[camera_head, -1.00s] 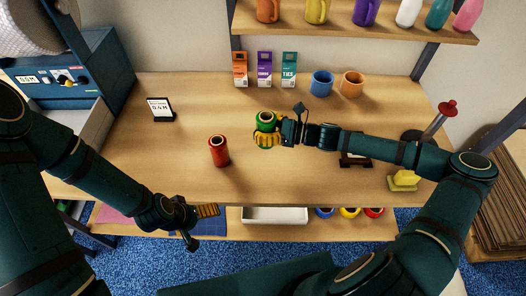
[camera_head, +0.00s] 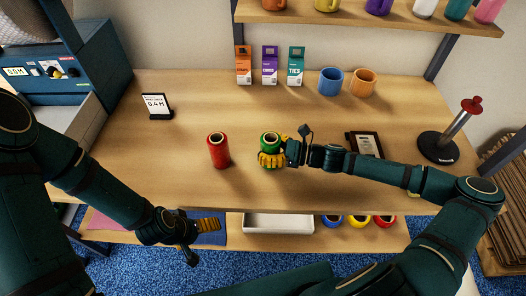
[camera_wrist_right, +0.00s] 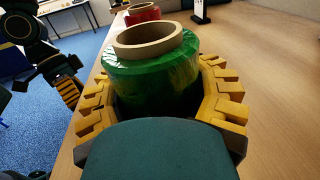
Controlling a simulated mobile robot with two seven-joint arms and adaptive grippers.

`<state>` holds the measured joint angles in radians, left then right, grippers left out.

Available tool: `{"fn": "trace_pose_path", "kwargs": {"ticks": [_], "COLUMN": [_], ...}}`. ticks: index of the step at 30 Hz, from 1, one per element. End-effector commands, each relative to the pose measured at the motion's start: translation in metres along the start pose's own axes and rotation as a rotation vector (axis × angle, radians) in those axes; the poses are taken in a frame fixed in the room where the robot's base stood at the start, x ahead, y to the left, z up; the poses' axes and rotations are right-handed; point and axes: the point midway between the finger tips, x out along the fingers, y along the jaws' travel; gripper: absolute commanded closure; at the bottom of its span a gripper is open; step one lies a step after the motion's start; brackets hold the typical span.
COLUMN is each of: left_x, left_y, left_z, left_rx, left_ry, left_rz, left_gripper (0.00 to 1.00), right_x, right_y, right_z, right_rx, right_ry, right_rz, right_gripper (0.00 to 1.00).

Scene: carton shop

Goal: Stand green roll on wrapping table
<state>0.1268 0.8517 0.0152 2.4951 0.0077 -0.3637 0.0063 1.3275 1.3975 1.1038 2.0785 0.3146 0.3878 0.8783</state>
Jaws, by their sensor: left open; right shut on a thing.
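The green roll (camera_head: 270,139) is upright at the wrapping table (camera_head: 320,185), to the right of the red roll (camera_head: 218,150). My right gripper (camera_head: 271,158) is shut around the green roll, its yellow fingers on both sides. In the right wrist view the green roll (camera_wrist_right: 152,75) sits between the fingers with its cardboard core on top, and the red roll (camera_wrist_right: 142,13) is beyond it. I cannot tell whether the green roll's base touches the table. My left gripper (camera_head: 208,225) is open and empty, low at the table's front edge.
Three small boxes (camera_head: 270,66), a blue mug (camera_head: 331,81) and an orange mug (camera_head: 363,82) stand at the back. A sign (camera_head: 157,106) is at the left. A dark stand with a red knob (camera_head: 438,146) is at the right.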

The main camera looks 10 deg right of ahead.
Motion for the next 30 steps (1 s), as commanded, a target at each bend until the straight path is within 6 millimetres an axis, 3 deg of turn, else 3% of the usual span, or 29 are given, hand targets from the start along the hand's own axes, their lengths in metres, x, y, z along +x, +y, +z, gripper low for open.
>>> {"fn": "trace_pose_path", "kwargs": {"ticks": [13, 14, 17, 30], "left_x": [0.0046, 0.0046, 0.0046, 0.0039], "left_y": [-0.0018, -0.0018, -0.0018, -0.0015], "left_z": [0.0025, 0.0026, 0.0025, 0.0021], "left_rx": [0.001, 0.001, 0.001, 0.001], "left_ry": [-0.005, -0.005, -0.005, -0.004], "left_rz": [0.001, 0.001, 0.001, 0.001], "left_gripper": [0.05, 0.05, 0.05, 0.05], "right_x": [-0.0011, -0.0012, -0.0012, -0.0065], "right_y": [0.0013, 0.0012, 0.0012, 0.0008], "right_z": [-0.0074, -0.0081, -0.0078, -0.0052], "right_rx": [-0.001, -0.001, -0.001, 0.0], "right_ry": [-0.001, -0.001, -0.001, 0.001], "right_rz": [-0.001, -0.002, -0.002, -0.003], "right_gripper": [0.88, 0.39, 0.04, 0.04]}}
